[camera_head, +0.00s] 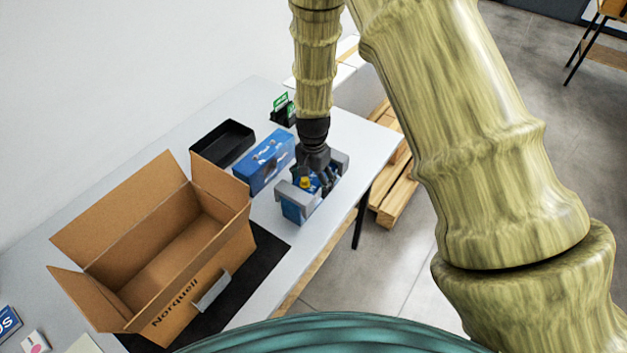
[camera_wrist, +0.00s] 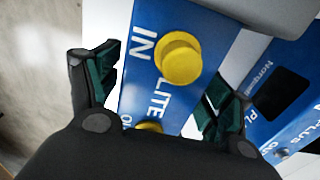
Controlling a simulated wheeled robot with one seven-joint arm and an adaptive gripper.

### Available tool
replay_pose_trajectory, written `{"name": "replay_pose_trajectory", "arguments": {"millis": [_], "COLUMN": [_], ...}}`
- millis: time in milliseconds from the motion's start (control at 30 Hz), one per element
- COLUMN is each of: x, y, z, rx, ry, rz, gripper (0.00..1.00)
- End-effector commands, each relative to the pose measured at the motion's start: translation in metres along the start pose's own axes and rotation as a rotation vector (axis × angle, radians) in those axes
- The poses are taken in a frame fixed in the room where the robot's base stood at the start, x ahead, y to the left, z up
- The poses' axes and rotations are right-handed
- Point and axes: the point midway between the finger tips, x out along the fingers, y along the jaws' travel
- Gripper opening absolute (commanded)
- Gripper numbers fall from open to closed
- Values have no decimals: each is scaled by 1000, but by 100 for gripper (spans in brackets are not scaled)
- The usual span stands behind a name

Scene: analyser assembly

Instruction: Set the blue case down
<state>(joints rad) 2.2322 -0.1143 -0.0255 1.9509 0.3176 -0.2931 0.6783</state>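The blue case (camera_head: 293,209) with grey end pieces (camera_head: 294,193) is near the right edge of the table, under my gripper (camera_head: 318,183). In the wrist view, its blue face (camera_wrist: 150,90) carries white letters and a yellow round knob (camera_wrist: 181,58); a second yellow knob shows lower down.
An open cardboard box (camera_head: 190,285) stands on a black mat (camera_head: 262,257) at the left. A blue printed box (camera_head: 265,162), a black tray (camera_head: 222,142) and a small green-and-black item (camera_head: 282,105) stand behind. A wooden pallet (camera_head: 398,192) is on the floor beyond the table (camera_head: 350,130).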

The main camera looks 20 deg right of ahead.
Motion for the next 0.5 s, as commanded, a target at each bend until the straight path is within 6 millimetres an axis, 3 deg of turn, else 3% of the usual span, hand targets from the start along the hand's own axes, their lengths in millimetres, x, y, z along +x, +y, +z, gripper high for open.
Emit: {"name": "replay_pose_trajectory", "arguments": {"millis": [500], "x": [-12], "y": [0], "z": [0], "rx": [0], "ry": [1], "rz": [-1], "gripper": [82]}}
